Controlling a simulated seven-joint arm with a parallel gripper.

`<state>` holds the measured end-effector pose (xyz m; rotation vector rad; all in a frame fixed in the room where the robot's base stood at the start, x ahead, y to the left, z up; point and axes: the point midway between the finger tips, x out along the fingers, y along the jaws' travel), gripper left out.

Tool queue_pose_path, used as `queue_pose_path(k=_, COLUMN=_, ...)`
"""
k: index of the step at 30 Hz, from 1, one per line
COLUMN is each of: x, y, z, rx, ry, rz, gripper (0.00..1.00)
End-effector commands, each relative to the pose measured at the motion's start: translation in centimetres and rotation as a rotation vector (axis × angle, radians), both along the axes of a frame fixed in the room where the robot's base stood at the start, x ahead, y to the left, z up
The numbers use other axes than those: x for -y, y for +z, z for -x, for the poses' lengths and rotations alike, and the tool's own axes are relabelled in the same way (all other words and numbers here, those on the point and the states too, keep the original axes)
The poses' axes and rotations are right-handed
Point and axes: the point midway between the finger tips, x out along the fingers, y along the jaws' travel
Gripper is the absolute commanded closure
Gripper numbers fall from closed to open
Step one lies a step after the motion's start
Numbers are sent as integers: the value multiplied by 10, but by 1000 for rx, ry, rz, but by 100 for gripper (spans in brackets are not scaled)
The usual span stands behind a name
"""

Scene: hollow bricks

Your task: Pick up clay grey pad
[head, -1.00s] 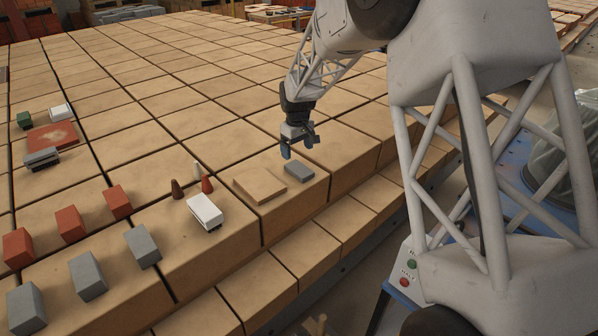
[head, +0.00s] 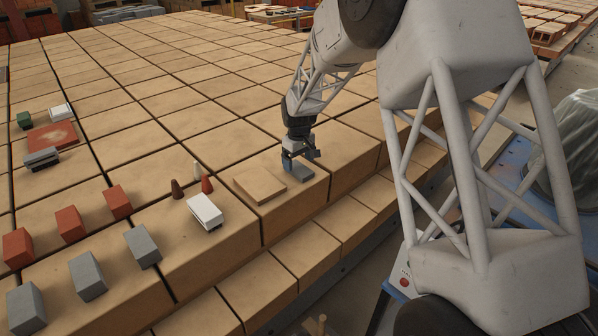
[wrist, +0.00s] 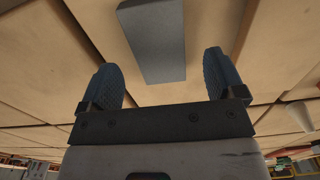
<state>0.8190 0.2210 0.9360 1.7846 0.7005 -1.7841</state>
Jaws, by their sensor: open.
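The clay grey pad is a flat grey block (head: 302,175) lying on the tan bricks near the front edge, in the middle of the head view. It also shows in the wrist view (wrist: 153,40), at the top, between and beyond the two fingertips. My gripper (head: 300,157) is right above the pad and hides part of it in the head view. In the wrist view my gripper (wrist: 162,78) is open, with one blue finger on each side and nothing between them but the near end of the pad in line with the gap. I cannot tell whether the fingers touch the pad.
A flat tan block (head: 259,185) lies just left of the pad. A white block (head: 205,211) and small cones (head: 178,189) stand further left. Red and grey blocks (head: 142,246) line the front left. The bricks behind the pad are clear.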

Motion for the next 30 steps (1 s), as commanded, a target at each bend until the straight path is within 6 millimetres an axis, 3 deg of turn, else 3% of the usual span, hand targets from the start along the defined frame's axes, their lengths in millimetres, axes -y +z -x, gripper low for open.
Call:
queue_pose_path(k=9, x=1, y=-28, z=0, rx=0, ry=0, rz=0, gripper=12)
queue_pose_path(k=26, x=1, y=-29, z=0, rx=0, ry=0, rz=0, gripper=12)
queue_pose_path(k=30, x=1, y=-29, z=0, rx=0, ry=0, rz=0, gripper=32)
